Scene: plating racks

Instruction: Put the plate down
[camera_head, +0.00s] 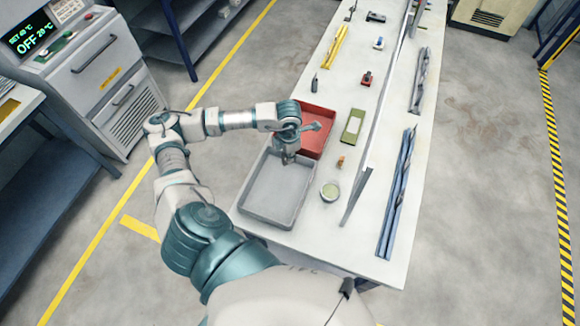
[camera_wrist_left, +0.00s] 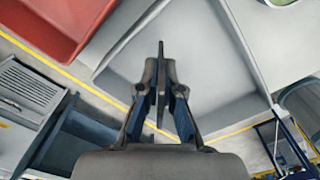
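My left gripper (camera_head: 285,158) is over the upper end of the grey tray (camera_head: 258,215), beside the red tray. In the left wrist view my left gripper (camera_wrist_left: 160,85) has its two fingers close together on a thin dark plate (camera_wrist_left: 160,60), seen edge-on. The plate stands out a little past the fingertips, with the pale floor of the grey tray (camera_wrist_left: 205,70) beyond it. In the head view I cannot make out the plate clearly. My right gripper is not in view.
The red tray (camera_head: 318,142) adjoins the grey tray. A round greenish dish (camera_head: 330,191), a small orange item (camera_head: 341,161) and a green box (camera_head: 352,127) stand to the right on the white table (camera_head: 315,240). A grey upright divider (camera_head: 357,195) runs along the table.

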